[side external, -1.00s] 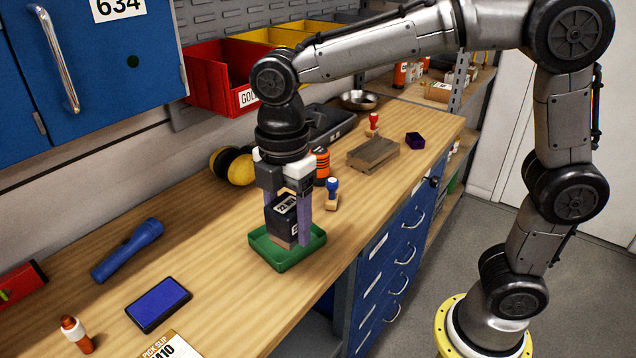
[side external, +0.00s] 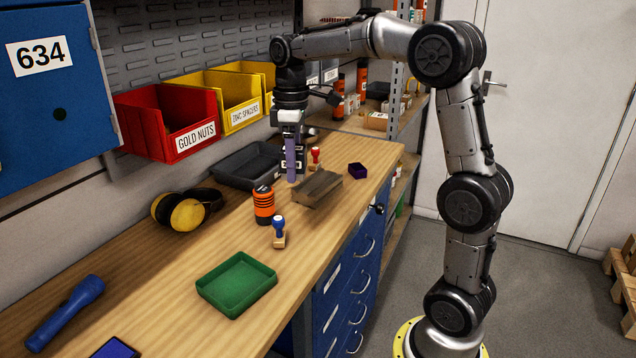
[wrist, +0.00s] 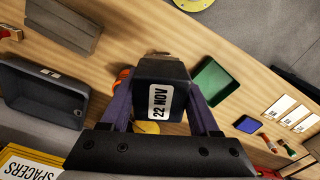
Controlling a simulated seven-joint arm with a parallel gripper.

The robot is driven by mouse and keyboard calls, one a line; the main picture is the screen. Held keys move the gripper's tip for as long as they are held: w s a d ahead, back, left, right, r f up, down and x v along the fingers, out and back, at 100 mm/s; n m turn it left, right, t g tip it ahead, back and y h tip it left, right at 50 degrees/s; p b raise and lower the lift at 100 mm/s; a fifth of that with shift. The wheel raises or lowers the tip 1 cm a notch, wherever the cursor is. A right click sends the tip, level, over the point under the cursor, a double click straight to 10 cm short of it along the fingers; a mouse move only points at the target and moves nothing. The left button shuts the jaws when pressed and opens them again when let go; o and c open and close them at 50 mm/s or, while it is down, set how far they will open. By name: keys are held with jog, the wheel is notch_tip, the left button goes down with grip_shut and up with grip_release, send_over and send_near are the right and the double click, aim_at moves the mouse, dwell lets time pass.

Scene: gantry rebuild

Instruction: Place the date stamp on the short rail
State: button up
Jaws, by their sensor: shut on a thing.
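The date stamp is a dark block with a white "22 NOV" label (wrist: 161,100). My gripper (wrist: 160,88) is shut on it, with one purple finger on each side. In the side view my gripper (side external: 291,170) is over the back of the bench, just behind and left of a grey-brown stepped wooden block (side external: 318,190), probably the short rail. The stamp is mostly hidden there by the finger. I cannot tell its exact height above the bench. The wooden block also shows at the upper left of the wrist view (wrist: 62,24), apart from the stamp.
A red-handled stamp (side external: 315,157) stands close behind the block. An orange-black canister (side external: 264,205) and blue-handled stamp (side external: 279,232) stand in front. A black tray (side external: 245,167) is left. The green tray (side external: 238,284) is empty.

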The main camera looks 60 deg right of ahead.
jog(key=s+d+m, duration=0.4)
jog(key=s+d, duration=0.1)
jog(key=d, duration=0.8)
send_over(318, 181)
jog(key=s+a, duration=0.1)
notch_tip(318, 181, down, 8)
jog(key=shift+s+f, duration=0.1)
jog(key=shift+f, duration=0.05)
jog(key=shift+w+d+f, duration=0.25)
jog(key=shift+w+f, duration=0.15)
jog(key=shift+f, duration=0.2)
jog(key=shift+w+d+f, duration=0.15)
jog(key=shift+f, duration=1.6)
jog(key=shift+f, duration=0.15)
jog(key=o, duration=1.4)
jog(key=shift+o, duration=0.2)
